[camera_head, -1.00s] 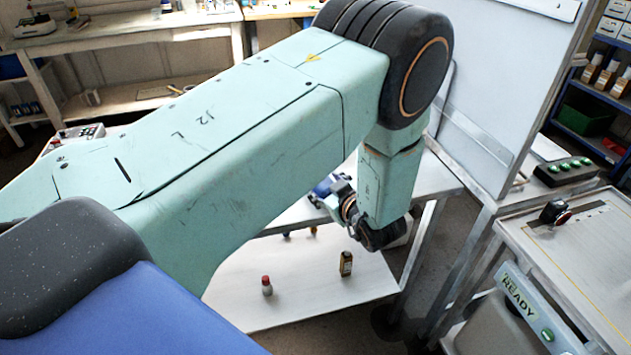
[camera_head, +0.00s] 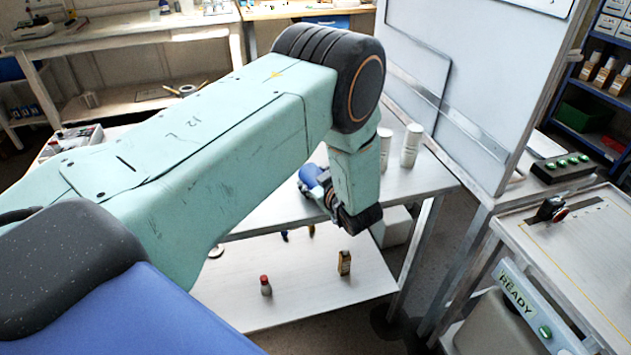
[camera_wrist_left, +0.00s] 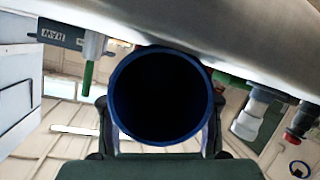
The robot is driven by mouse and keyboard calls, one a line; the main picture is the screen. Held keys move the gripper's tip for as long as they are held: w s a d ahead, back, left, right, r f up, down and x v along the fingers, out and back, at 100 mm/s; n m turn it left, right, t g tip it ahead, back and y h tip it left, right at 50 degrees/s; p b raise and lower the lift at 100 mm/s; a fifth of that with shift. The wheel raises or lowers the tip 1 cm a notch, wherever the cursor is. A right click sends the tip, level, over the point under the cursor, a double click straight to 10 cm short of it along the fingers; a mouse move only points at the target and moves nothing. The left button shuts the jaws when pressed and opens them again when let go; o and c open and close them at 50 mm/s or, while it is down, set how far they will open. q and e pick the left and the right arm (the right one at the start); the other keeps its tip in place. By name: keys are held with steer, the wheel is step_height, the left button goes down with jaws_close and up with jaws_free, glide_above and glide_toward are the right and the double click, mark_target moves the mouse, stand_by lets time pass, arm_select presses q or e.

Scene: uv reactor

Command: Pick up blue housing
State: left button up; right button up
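The blue housing (camera_wrist_left: 114,75) is a round tube. In the left wrist view its open, dark end faces the camera between the fingers of my left gripper (camera_wrist_left: 160,130). A dark finger is on each side, close against its wall. In the head view my left gripper (camera_head: 318,188) is over the table beyond my arm. A piece of blue (camera_head: 310,175), apparently the housing, shows at its fingers, partly hidden by my wrist. Whether it is clear of the tabletop cannot be told. My right gripper is not in view.
Two white canisters (camera_head: 411,146) stand on the table (camera_head: 425,178), right of my arm. A red-capped bottle (camera_head: 265,287) and a brown bottle (camera_head: 344,263) stand on the lower shelf (camera_head: 310,295). A tall pale panel (camera_head: 470,75) rises behind.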

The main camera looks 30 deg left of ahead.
arm_select(q)
steer(key=shift+f, duration=0.1)
steer(key=shift+c, duration=0.7)
steer(key=shift+s+d+r, duration=0.1)
steer(key=shift+s+r, duration=0.1)
steer(key=shift+s, duration=0.1)
steer(key=c, duration=0.4)
steer(key=shift+w, duration=0.15)
steer(key=shift+c, duration=0.2)
steer(key=shift+w, duration=0.1)
